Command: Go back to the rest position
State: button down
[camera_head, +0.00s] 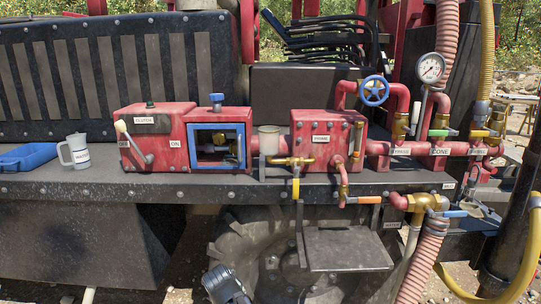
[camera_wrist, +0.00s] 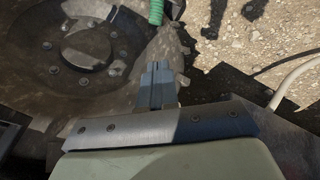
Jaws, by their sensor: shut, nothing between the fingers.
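My gripper (camera_wrist: 157,72) is in the middle of the wrist view, its two grey fingers shut together with nothing between them. It points over a large dusty wheel hub (camera_wrist: 86,48) and the gravel ground, apart from both. In the head view a dark part of my arm (camera_head: 226,285) shows at the bottom edge, in front of the tyre and left of the hanging step plate. The fingertips cannot be made out there.
A steel deck (camera_head: 85,190) carries a blue tray (camera_head: 27,156), a white jug (camera_head: 74,151), a red clutch box (camera_head: 152,139) and a red pump box (camera_head: 322,141) with pipes and valves. A step plate (camera_head: 346,249) hangs below. Hoses (camera_head: 424,260) hang at right.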

jog(key=s+d+f+m+g, duration=0.1)
jog(key=s+d+f+g, duration=0.2)
jog(key=f, duration=0.4)
jog(key=s+d+f+g, duration=0.1)
jog(key=s+d+f, duration=0.35)
jog(key=f, duration=0.25)
jog(key=s+d+f+m+g, duration=0.2)
jog(key=s+d+f, duration=0.5)
jog(key=s, duration=0.3)
jog(key=s+d+f+m+g, duration=0.2)
jog(key=s+d+f+g, duration=0.1)
jog(key=s+d+f, duration=0.4)
jog(key=s+d+f+m+g+y, duration=0.1)
jog(key=s+d+f+m+g, duration=0.1)
jog(key=s+d+f, duration=0.5)
jog(key=s+f, duration=0.2)
jog(key=s, duration=0.4)
jog(key=shift+s+g, duration=0.3)
jog(key=shift+g, duration=0.1)
jog(key=shift+r, duration=0.1)
